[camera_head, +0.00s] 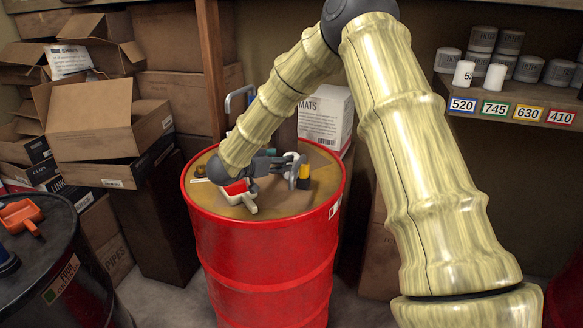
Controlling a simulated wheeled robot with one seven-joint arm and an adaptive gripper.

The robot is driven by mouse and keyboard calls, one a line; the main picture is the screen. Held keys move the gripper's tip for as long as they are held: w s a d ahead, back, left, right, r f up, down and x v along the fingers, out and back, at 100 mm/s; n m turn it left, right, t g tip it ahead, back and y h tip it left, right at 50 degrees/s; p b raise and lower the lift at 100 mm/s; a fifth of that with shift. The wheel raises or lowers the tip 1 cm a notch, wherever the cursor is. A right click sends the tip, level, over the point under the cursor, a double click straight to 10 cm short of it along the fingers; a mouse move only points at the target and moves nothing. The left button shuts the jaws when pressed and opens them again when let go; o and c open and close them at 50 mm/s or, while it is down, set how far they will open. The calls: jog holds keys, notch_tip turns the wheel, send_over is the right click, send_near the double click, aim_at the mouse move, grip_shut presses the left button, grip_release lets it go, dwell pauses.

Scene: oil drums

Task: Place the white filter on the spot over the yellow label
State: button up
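Two white filters stand upright at the front of the right shelf. One filter (463,74) is above the blue label 520, and the other (495,77) is above the green label 745. The yellow label (527,113) reads 630, and the shelf spot (530,93) right above it is bare at the front. My gripper (293,165) is low over the red drum's top, left of and well apart from the shelf. A small pale thing (300,161) shows at its fingertips. I cannot tell whether it is held or what it is.
The red drum (265,248) carries a yellow-and-black item (304,174), a red-and-white item (237,189) and other small things. Several grey cans (528,69) stand farther back on the shelf (450,90). A dark drum (60,285) and cardboard boxes (100,130) fill the left.

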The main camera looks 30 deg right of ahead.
jog(key=shift+p+x, duration=0.6)
jog(key=shift+x, duration=3.1)
jog(key=shift+r, duration=0.1)
jog(key=c, duration=1)
jog(key=shift+o, duration=0.2)
